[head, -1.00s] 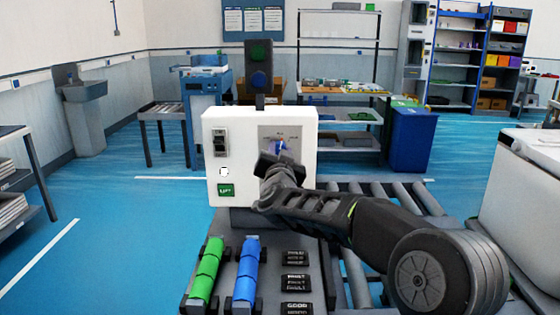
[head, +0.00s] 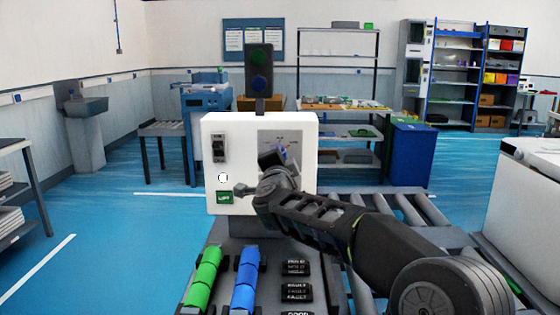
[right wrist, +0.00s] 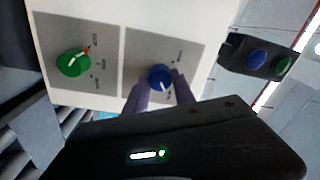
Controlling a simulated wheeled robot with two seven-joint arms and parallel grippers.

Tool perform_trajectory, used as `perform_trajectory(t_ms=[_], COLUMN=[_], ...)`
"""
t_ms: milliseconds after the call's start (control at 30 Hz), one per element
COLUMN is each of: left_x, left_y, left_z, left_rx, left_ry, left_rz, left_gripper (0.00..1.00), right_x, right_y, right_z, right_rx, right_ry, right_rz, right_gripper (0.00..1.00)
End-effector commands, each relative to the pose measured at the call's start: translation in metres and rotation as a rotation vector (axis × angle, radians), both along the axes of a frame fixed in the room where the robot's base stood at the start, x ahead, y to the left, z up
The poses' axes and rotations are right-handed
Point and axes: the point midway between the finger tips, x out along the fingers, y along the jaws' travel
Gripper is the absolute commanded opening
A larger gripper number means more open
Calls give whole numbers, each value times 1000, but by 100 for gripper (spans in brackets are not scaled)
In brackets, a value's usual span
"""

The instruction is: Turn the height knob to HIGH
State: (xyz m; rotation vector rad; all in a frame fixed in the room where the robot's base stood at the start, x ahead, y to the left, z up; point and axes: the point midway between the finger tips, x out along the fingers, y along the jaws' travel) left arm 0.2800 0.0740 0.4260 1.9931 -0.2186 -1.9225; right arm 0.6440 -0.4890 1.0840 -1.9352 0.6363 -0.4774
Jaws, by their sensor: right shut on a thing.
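The white control box (head: 224,140) stands upright at the middle of the head view. A grey dial panel on its front (head: 268,137) is partly covered by my right gripper (head: 272,158). In the right wrist view, a blue knob (right wrist: 158,76) with a white pointer sits between the fingers of the right gripper (right wrist: 160,90), which is shut on it. The pointer slants down in that view. Small marks surround the knob, too blurred to read. A green knob (right wrist: 72,63) with an orange mark beside it is on the neighbouring panel. My left gripper is not in view.
A roller conveyor (head: 400,207) runs at the right.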

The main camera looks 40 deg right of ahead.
Motion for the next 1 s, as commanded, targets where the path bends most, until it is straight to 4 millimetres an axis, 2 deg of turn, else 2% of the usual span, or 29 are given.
perform_trajectory(t_ms=[433, 467, 500, 733, 1000], left_x=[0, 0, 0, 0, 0], left_y=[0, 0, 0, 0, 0], left_z=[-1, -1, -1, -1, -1], left_rx=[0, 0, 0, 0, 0], left_ry=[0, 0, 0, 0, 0], left_rz=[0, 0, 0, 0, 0], left_gripper=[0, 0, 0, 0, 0], right_x=[0, 0, 0, 0, -1], right_y=[0, 0, 0, 0, 1], right_z=[-1, -1, -1, -1, 0], right_rx=[14, 14, 14, 13, 12], right_ry=[-7, -7, -7, -8, -9], right_rz=[0, 0, 0, 0, 0], right_gripper=[0, 32, 35, 53, 53])
